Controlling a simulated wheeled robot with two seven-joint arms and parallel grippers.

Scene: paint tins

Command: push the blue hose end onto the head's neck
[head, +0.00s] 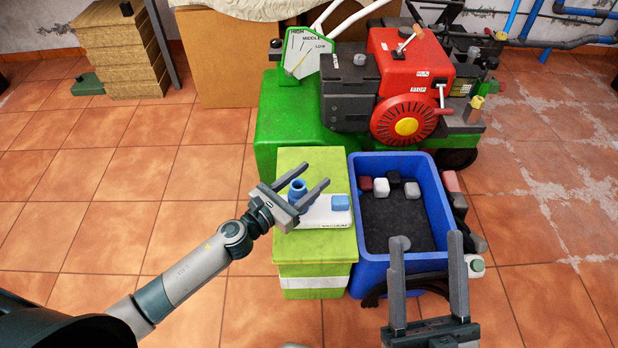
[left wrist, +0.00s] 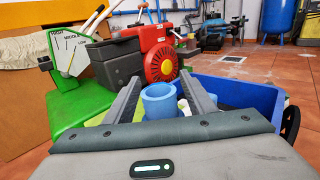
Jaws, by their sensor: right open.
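A blue tubular piece (head: 297,190) stands upright at the left end of a white plate (head: 313,217) lettered VACUUM, on a yellow-green box. In the left wrist view, the blue tube (left wrist: 159,101) shows an open round top. I cannot tell whether it is the hose end, the head's neck or both joined. My left gripper (head: 304,183) is open, its fingers on either side of the tube with space between them. A blue block (head: 340,202) sits at the plate's right. My right gripper (head: 428,242) is open and empty over the front of the blue bin.
The yellow-green box (head: 295,252) stands beside the blue bin (head: 356,215), which holds dark material and several small blocks along its back. Behind is a green machine with a red engine (head: 408,85).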

